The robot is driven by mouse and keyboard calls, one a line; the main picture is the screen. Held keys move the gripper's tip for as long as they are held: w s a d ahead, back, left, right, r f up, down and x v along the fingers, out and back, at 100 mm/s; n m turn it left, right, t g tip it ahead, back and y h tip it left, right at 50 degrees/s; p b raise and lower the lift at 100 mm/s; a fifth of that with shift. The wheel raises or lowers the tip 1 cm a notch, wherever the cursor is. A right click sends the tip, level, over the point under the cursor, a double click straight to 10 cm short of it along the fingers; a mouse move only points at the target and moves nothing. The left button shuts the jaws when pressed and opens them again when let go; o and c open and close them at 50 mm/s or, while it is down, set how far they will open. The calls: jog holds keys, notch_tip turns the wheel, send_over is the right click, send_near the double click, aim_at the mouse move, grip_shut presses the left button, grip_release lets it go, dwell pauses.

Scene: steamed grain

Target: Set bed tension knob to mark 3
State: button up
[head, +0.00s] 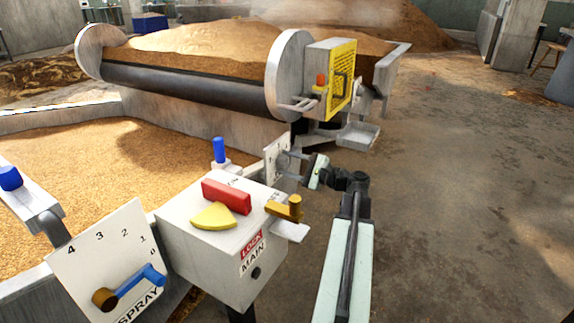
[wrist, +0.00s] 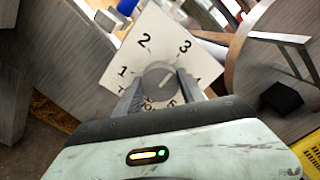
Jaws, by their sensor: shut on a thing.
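The bed tension knob (wrist: 158,80) is a round grey knob on a white square dial plate (wrist: 152,28). The plate shows 1, 2 and 3; its lower part and lettering are partly hidden by my fingers. A small pale line on the knob slants up and right, roughly toward the 3; its exact setting is hard to tell. My gripper (wrist: 160,90) is shut on the knob, one finger on each side. In the head view my gripper (head: 300,166) reaches the edge-on plate (head: 272,158), where the knob is too small to make out.
A white control box (head: 205,255) with red and yellow handles stands just left of my arm. A SPRAY dial panel (head: 90,250) with a blue lever is at lower left. A large grain drum (head: 180,80) lies behind.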

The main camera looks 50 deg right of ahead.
jog(key=shift+s+d+f+m, duration=0.1)
jog(key=shift+d+m, duration=0.05)
jog(key=shift+m, duration=0.25)
jog(key=o, duration=1.3)
jog(key=shift+o, duration=0.2)
jog(key=v, duration=0.7)
jog(key=shift+s, duration=0.4)
